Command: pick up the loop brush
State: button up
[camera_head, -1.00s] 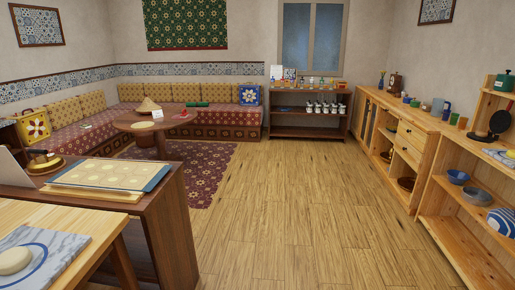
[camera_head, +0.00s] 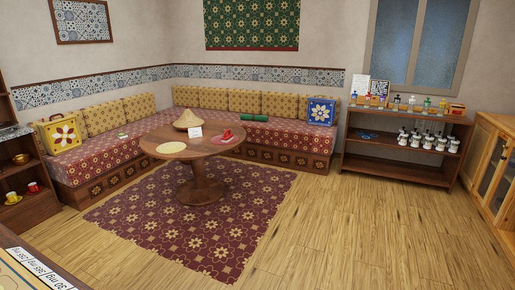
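I cannot make out a loop brush in this view. The dark wooden shelf (camera_head: 395,172) at the right holds small coloured bottles (camera_head: 412,102) on top and several white jars (camera_head: 428,141) below. These things are too small to tell whether a brush is among them. My gripper is not in view.
A patterned corner sofa (camera_head: 262,143) runs behind the table, with a red patterned rug (camera_head: 180,240) in front. The wooden floor (camera_head: 350,235) between is clear.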

aim_at(226, 137)
jog(key=i+j+u, duration=0.15)
jog(key=i, duration=0.4)
jog(key=i+u, duration=0.15)
jog(key=i, duration=0.4)
jog(key=i+u, duration=0.2)
jog(key=i, duration=0.4)
jog(key=i+u, duration=0.15)
jog(key=i, duration=0.4)
jog(key=i+l+u, duration=0.15)
jog(key=i, duration=0.4)
jog(key=i+l+u, duration=0.15)
jog(key=i+l, duration=0.15)
jog(key=i, duration=0.25)
jog(key=i+j+z, duration=0.25)
jog(key=i, duration=0.35)
jog(key=i+j+z, duration=0.25)
jog(key=i, duration=0.4)
jog(key=i+j+z, duration=0.2)
jog(key=i, duration=0.35)
jog(key=i+j+z, duration=0.25)
jog(key=i+j, duration=0.25)
jog(key=i, duration=0.05)
